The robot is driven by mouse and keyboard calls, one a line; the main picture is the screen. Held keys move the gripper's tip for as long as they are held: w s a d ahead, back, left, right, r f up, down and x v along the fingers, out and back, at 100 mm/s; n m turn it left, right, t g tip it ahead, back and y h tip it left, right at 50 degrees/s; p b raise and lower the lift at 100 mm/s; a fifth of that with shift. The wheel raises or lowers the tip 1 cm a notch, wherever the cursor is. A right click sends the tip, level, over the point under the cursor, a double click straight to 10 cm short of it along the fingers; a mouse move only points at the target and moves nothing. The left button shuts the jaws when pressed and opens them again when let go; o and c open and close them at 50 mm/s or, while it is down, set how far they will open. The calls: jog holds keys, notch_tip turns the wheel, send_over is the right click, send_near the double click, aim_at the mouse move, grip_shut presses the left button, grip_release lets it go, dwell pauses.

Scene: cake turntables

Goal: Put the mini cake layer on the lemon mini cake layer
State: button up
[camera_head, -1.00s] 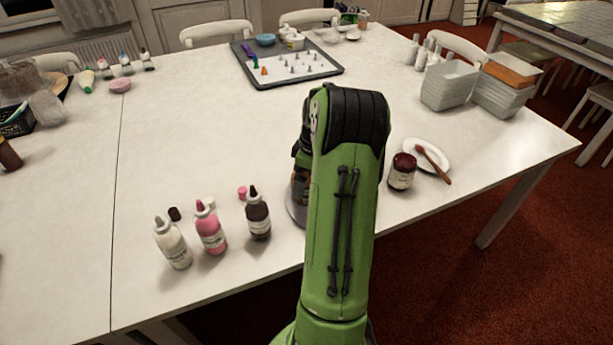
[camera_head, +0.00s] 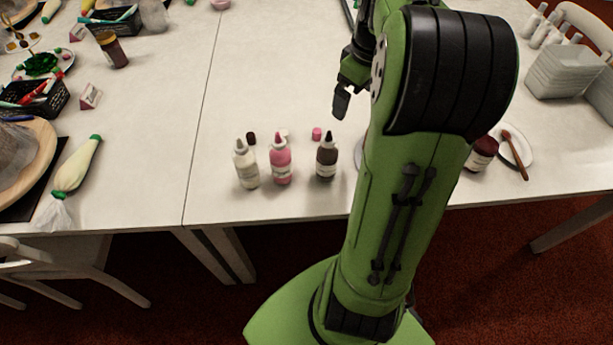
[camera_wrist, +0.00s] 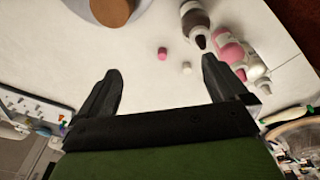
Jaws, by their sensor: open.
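My gripper (camera_head: 342,100) is in the air over the table, behind the bottles in the head view. In the wrist view my gripper (camera_wrist: 160,75) has its two fingers wide apart with nothing between them. A round brown thing (camera_wrist: 112,10), perhaps a cake layer, sits on a pale round turntable (camera_wrist: 80,8) at the top edge of the wrist view, beyond the fingertips. I cannot tell which layer it is. In the head view my arm hides the layers, and only a sliver of the turntable (camera_head: 359,152) shows. No lemon layer can be made out.
White (camera_head: 247,165), pink (camera_head: 281,160) and dark brown (camera_head: 326,157) bottles stand near the table's front edge, loose caps behind them. A red jar (camera_head: 481,154) and a plate with a brush (camera_head: 518,150) are at the right.

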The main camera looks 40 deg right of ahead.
jog(key=s+a+r+t, duration=0.1)
jog(key=s+a+r, duration=0.1)
jog(key=a, duration=0.5)
jog(key=s+a+r, duration=0.1)
jog(key=a+r, duration=0.1)
jog(key=a, duration=0.5)
jog(key=s+a+f+m+t, duration=0.2)
jog(key=s+a, duration=0.8)
jog(key=shift+s+t+y, duration=0.3)
